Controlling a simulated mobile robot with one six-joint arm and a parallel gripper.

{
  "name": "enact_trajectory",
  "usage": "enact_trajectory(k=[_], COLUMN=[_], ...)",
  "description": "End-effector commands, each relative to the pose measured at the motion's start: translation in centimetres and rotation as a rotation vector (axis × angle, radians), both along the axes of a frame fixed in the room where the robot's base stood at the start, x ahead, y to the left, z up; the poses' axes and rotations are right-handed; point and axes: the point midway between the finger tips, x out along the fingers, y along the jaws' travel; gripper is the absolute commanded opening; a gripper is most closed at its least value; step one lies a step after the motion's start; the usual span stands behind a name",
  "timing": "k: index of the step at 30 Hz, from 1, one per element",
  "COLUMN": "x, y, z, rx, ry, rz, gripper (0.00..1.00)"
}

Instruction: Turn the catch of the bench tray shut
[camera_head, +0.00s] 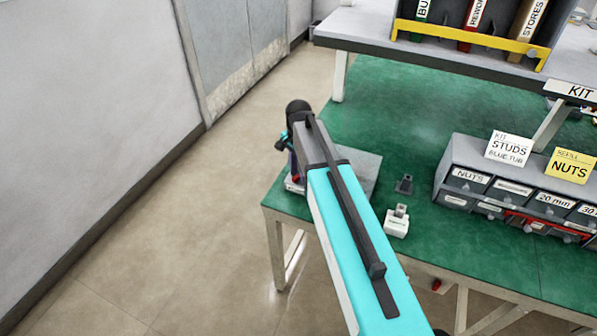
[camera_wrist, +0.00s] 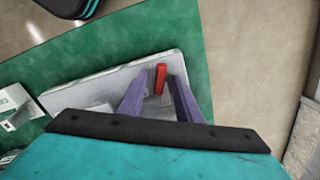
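The bench tray (camera_head: 367,172) is a flat grey plate at the left corner of the green bench, partly hidden behind my arm. It also shows in the wrist view (camera_wrist: 85,92). A small red part, which looks like the catch (camera_wrist: 160,79), stands at the tray between my fingers in the wrist view. In the head view only a bit of red shows beside the gripper. My gripper (camera_wrist: 160,98) has two purple fingers spread apart, one on each side of the red part, with gaps visible. Whether either finger touches it, I cannot tell.
A small white box (camera_head: 396,222) and a dark grey block (camera_head: 404,185) stand right of the tray. A grey drawer unit (camera_head: 455,170) with labels stands further right. A raised shelf (camera_head: 375,40) with binders is behind. Open floor lies left of the bench.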

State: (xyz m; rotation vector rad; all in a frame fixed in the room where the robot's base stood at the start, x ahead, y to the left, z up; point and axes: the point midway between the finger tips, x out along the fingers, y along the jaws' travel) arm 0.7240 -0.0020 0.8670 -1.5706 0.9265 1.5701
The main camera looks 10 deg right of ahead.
Motion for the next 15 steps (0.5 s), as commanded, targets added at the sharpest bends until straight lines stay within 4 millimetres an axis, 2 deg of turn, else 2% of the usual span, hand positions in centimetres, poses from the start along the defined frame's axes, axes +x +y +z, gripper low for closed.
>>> enact_trajectory(k=[1,5,6,15], x=[0.0,0.0,-0.01,0.0], y=[0.0,0.0,0.0,-0.01], z=[0.01,0.02,0.02,0.0], rx=[0.0,0.0,0.0,0.0], ry=[0.0,0.0,0.0,0.001], rz=[0.0,0.0,0.0,0.036], gripper=[0.24,0.03,0.0,0.0])
